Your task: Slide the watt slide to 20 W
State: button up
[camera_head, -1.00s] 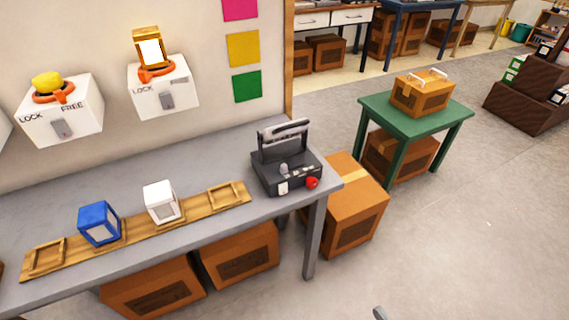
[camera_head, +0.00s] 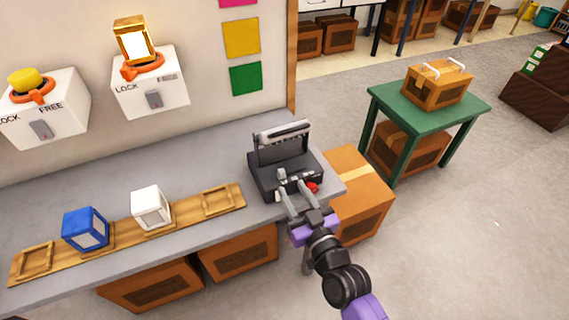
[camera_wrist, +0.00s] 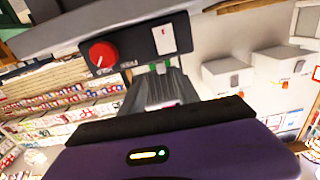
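The black device (camera_head: 262,178) with a raised frame at its back stands at the right end of the grey bench. A small light grey knob (camera_head: 282,173) stands up on its top face; I cannot tell for sure that it is the watt slide, and no watt numbers are legible. A red knob (camera_head: 313,188) is on the front, partly behind my gripper (camera_head: 293,189). My gripper is at the device's front edge, its fingers apart and empty; contact is unclear. The wrist view shows the dark front panel with the red knob (camera_wrist: 103,54) and a white switch (camera_wrist: 165,38).
A wooden rack (camera_head: 105,243) with a blue cube (camera_head: 85,229) and a white cube (camera_head: 150,207) lies on the bench to the left. A cardboard box (camera_head: 360,190) stands on the floor right of the bench. A green table (camera_head: 385,95) is farther right.

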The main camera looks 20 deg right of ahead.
aim_at(283, 174)
jog(key=w, duration=0.7)
jog(key=shift+w+a+r, duration=0.1)
jog(key=shift+w+r, duration=0.15)
jog(key=shift+w, duration=0.05)
jog(key=shift+c, duration=0.2)
grip_shut()
dwell(1.1)
